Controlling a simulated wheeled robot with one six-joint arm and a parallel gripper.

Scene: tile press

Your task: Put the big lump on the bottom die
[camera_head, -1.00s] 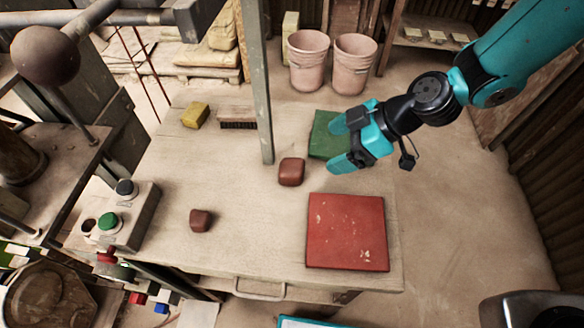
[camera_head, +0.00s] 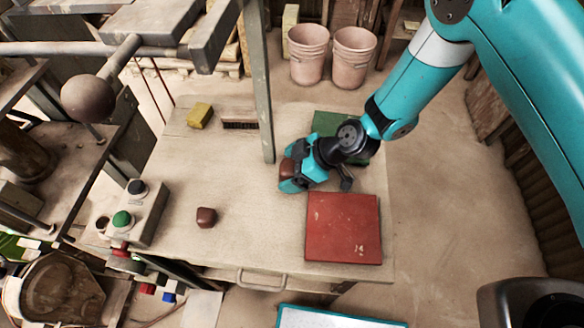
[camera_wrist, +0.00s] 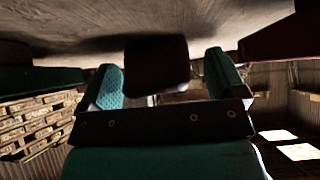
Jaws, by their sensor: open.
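The big lump (camera_head: 286,168) is a reddish-brown block on the table (camera_head: 235,185), partly hidden by my gripper. My gripper (camera_head: 288,167) is open at table level, with its teal fingers on either side of the lump. In the wrist view the lump (camera_wrist: 156,65) shows as a dark block between the two fingers (camera_wrist: 163,78), with a gap visible on each side. A smaller brown lump (camera_head: 206,217) sits apart to the lower left. A round, dished brown piece (camera_head: 58,290) at the lower left may be the bottom die; I cannot tell for sure.
A red square slab (camera_head: 343,228) and a green one (camera_head: 326,123) flank my gripper. A metal post (camera_head: 263,90) rises close behind the lump. A button box (camera_head: 130,215) stands at the table's left edge. A lever with a ball knob (camera_head: 88,98) juts out at upper left.

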